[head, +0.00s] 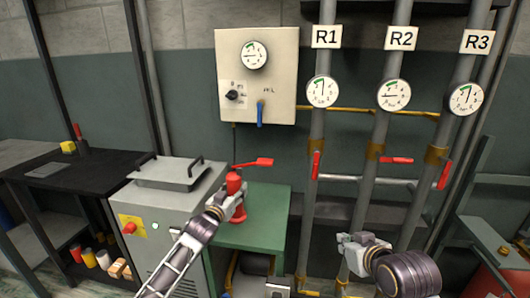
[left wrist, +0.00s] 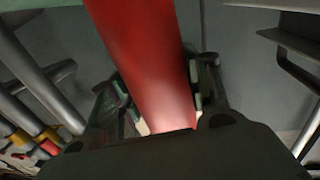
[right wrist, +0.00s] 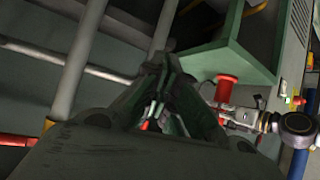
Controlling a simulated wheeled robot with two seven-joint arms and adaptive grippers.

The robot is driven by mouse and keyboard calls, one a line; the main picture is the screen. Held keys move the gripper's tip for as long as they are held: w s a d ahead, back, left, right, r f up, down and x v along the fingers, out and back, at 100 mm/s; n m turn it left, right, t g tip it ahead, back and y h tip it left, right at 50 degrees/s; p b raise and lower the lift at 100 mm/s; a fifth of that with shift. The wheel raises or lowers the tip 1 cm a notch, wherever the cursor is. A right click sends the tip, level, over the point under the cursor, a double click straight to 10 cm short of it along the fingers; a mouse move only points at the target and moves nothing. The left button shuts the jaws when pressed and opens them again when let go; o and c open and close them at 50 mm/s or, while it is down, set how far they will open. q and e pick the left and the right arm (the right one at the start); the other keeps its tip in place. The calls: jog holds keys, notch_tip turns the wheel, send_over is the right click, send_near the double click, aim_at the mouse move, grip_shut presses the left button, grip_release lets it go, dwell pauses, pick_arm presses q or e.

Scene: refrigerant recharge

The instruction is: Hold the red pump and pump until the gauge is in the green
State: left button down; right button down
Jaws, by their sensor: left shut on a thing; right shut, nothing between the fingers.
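The red pump (head: 235,184) stands upright on the green table (head: 262,218), with a red lever (head: 254,162) near its top. My left gripper (head: 236,205) is shut around the pump body; in the left wrist view the red body (left wrist: 145,60) runs between its fingers. The panel gauge (head: 254,55) has a green arc at its upper left; its needle points left, and its exact reading is too small to tell. My right gripper (head: 346,242) is shut and empty in front of the pipes, right of the green table. The pump (right wrist: 226,88) also shows in the right wrist view.
A cream panel (head: 284,80) with a black knob and blue lever hangs on the wall. Pipes labelled R1, R2 and R3 carry gauges (head: 322,91) and red valve handles (head: 397,160). A grey machine (head: 172,205) stands left of the green table. A dark bench is further left.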

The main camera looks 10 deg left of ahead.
jog(key=w+a+r+n+t+y, duration=0.1)
jog(key=w+a+r+t, duration=0.15)
jog(key=r, duration=0.75)
jog(key=w+a+r+n+t+y, duration=0.1)
jog(key=a+r, duration=0.3)
jog(key=r, duration=0.5)
jog(key=w+a+r+n+t+y, duration=0.1)
jog(key=w+a+r+t, duration=0.15)
jog(key=r, duration=0.75)
jog(key=s+a+r+n+y, duration=0.1)
jog(key=s+a+r+n, duration=0.15)
jog(key=a+r, duration=0.6)
jog(key=s+a+r+n+y, duration=0.1)
jog(key=s+a+r+n, duration=0.15)
jog(key=a+r, duration=0.65)
jog(key=w+a+f+m+g+h, duration=0.2)
jog(key=w+a+f+g+h, duration=0.15)
jog(key=w+f, duration=0.35)
jog(key=w+d+f+m+g+h, duration=0.2)
jog(key=f+m, duration=0.3)
jog(key=w+d+f+m+g+h, duration=0.2)
jog(key=d+f+m, duration=0.1)
jog(key=f, duration=0.3)
jog(key=shift+w+d+f+m, duration=0.25)
jog(key=shift+m, duration=0.65)
jog(key=shift+h, duration=0.25)
